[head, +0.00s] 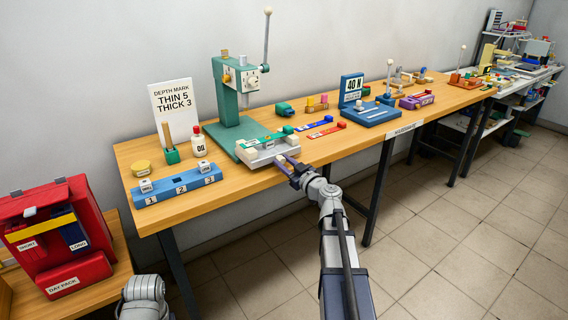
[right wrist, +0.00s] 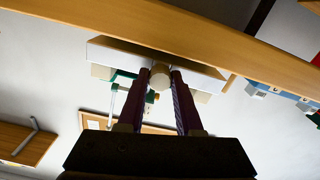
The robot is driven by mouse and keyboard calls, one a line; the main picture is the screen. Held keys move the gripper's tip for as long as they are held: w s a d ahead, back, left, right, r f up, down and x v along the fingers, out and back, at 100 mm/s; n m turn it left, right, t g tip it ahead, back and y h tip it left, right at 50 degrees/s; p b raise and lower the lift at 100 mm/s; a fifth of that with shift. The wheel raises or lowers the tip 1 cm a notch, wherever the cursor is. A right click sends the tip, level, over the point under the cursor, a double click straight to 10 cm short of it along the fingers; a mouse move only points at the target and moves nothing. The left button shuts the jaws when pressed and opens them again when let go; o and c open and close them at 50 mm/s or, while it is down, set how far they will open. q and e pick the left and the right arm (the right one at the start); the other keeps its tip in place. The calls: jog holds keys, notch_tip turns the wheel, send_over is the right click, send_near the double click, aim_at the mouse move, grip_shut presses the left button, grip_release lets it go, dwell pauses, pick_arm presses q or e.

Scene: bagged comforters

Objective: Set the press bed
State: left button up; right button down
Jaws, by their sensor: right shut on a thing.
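The green press (head: 238,90) stands on the bench with its grey lever raised. Its bed (head: 268,152), a pale grey block with small green and white parts on top, sits at the front of the press base near the bench edge. My right gripper (head: 294,172) is at the bed's front. In the right wrist view, its two purple fingers (right wrist: 160,85) are closed around a round tan knob (right wrist: 160,74) in front of the pale block (right wrist: 205,72). A sign reading "DEPTH MARK THIN 5 THICK 3" (head: 174,104) stands behind. My left gripper is out of view.
A blue block numbered 1, 2, 3 (head: 178,188) lies left of the bed, near an oil bottle (head: 198,140) and a green holder (head: 171,156). Blue and red strips (head: 325,133) lie to the right. A blue "40 N" stand (head: 352,92) is further right. A red day pack (head: 55,235) is at left.

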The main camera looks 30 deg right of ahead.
aim_at(271, 152)
jog(key=shift+w, duration=0.1)
jog(key=w, duration=0.7)
jog(key=shift+w+a, duration=0.3)
jog(key=shift+w, duration=0.05)
jog(key=shift+s, duration=0.1)
jog(key=c, duration=0.6)
grip_release()
jog(key=shift+s+d, duration=0.15)
jog(key=shift+s, duration=1.85)
jog(key=shift+s+d, duration=0.15)
jog(key=shift+s, duration=1.8)
